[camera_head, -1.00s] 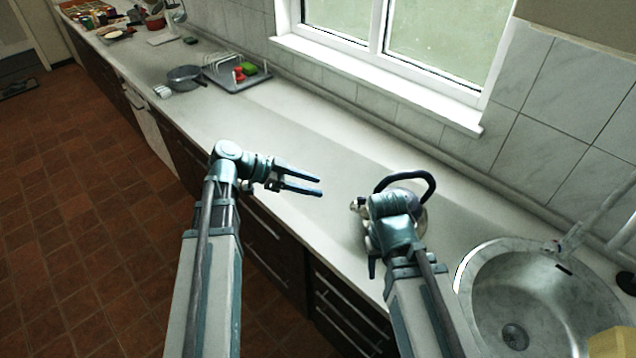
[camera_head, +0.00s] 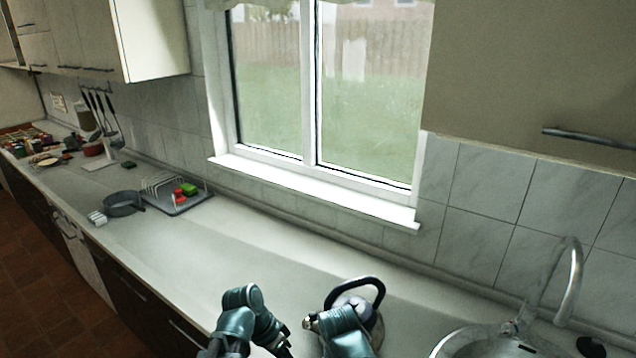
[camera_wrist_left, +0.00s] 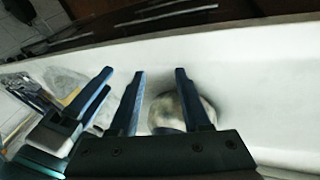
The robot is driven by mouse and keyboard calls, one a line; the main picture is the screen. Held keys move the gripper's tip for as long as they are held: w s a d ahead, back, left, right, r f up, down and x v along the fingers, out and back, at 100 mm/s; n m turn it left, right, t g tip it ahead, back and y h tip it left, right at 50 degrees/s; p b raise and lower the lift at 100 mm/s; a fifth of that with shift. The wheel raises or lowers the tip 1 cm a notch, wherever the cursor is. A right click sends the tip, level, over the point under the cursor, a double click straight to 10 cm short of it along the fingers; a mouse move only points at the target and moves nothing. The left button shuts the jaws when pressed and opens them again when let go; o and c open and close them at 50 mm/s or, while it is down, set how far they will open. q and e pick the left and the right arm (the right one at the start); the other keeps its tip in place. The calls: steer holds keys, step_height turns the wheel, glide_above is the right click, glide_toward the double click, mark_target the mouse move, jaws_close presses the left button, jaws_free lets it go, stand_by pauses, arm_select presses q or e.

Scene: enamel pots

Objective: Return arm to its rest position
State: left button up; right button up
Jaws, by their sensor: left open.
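My left gripper (camera_head: 284,347) is at the bottom edge of the head view, partly cut off, left of the kettle. In the left wrist view its two fingers (camera_wrist_left: 161,98) stand apart with nothing held between them. A round metallic body, apparently the kettle (camera_wrist_left: 172,112), shows beyond the left fingers in the wrist view.
A round sink (camera_head: 470,342) with a tap (camera_head: 572,285) is at the right. A dish rack (camera_head: 180,198) and a grey pan (camera_head: 122,204) stand farther left. The counter (camera_head: 190,260) between the pan and my left arm is clear. A window is behind.

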arm_select(q)
steer(key=shift+s+d+f+n+y, duration=0.1)
steer(key=shift+s+f+n+y, duration=0.2)
steer(key=shift+s+n+y, duration=0.65)
steer(key=shift+s+f+n+y, duration=0.25)
steer(key=shift+s+n+y, duration=0.4)
steer(key=shift+y, duration=0.45)
steer(key=shift+s+d+f+n+y, duration=0.1)
steer(key=shift+s+f+n+y, duration=0.2)
steer(key=shift+s+n+y, duration=0.65)
